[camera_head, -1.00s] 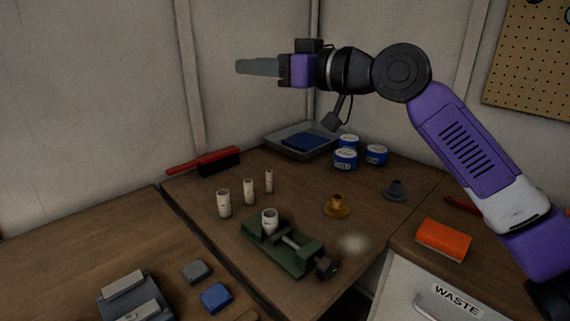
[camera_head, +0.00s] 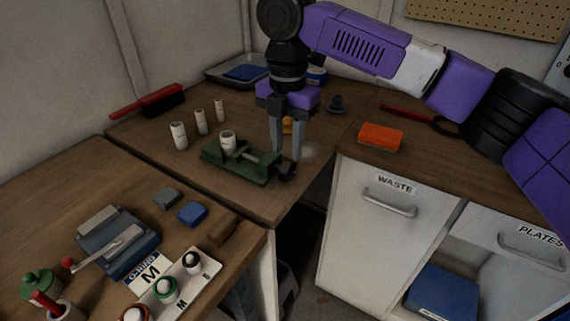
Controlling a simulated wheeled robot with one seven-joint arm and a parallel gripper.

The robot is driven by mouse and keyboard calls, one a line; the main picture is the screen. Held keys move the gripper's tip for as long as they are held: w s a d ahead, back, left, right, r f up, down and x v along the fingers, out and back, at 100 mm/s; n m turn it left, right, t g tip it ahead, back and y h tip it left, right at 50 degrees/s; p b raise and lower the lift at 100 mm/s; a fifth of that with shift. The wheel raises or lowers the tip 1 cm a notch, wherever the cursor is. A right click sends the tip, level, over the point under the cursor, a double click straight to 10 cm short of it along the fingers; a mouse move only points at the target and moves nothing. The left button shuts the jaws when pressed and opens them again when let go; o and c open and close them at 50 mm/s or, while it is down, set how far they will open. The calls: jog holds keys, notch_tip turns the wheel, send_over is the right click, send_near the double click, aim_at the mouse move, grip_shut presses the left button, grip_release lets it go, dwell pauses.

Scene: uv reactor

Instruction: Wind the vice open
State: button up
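The green vice (camera_head: 212,155) lies on the wooden corner bench, with its screw rod along its middle. A white cylinder (camera_head: 227,144) stands upright in or on its jaw end; I cannot tell whether it is clamped. The dark handle (camera_head: 287,173) is at the vice's right end. My gripper (camera_head: 287,154) points straight down just above this handle, with its two grey fingers apart and a gap between them. The fingertips are close to the handle, but I cannot tell whether they touch it or straddle it.
Several white cylinders (camera_head: 200,122) stand behind the vice. An orange-brown part shows behind my fingers. An orange block (camera_head: 381,137) lies to the right, above the WASTE drawer (camera_head: 375,216). A red-handled brush (camera_head: 162,100) lies at the back left. The left bench holds a grey-blue device (camera_head: 118,245).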

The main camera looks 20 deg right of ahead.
aim_at(287, 162)
notch_tip(287, 162, down, 6)
jog(key=shift+r, duration=0.15)
jog(key=shift+c, duration=0.4)
grip_shut()
